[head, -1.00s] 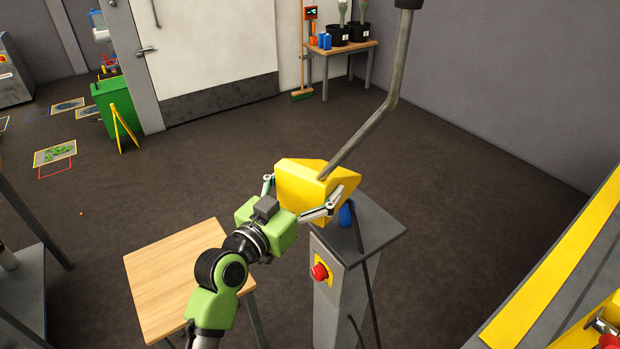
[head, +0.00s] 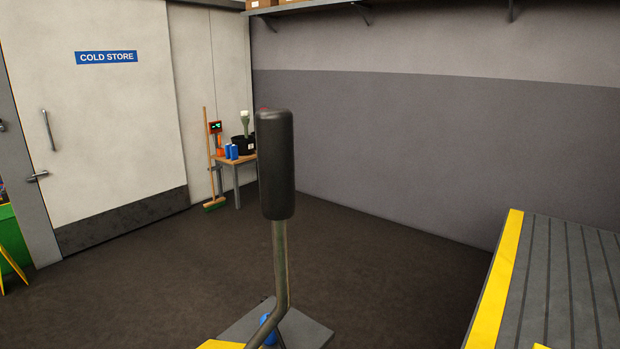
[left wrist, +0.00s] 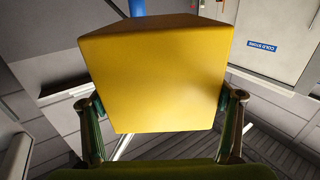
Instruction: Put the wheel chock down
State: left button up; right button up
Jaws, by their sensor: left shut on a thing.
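In the head view the handle stands nearly upright at the centre, and only a sliver of the yellow body (head: 222,345) shows at the bottom edge. My left gripper (left wrist: 160,101) shows in the left wrist view, with one finger on each side of the yellow body, shut on it. It is out of the head view. My right gripper is in neither view.
A grey pedestal top (head: 305,329) with a blue object (head: 268,328) is behind the handle. A yellow-edged grey platform (head: 570,285) is at the right. The dark floor (head: 390,270) between is clear.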

pick_arm(q)
jog(key=s+a+n+y, duration=0.1)
jog(key=s+y, duration=0.1)
jog(key=s, duration=0.5)
jog(key=shift+a+f, duration=0.3)
jog(key=shift+f, duration=0.15)
dwell(1.3)
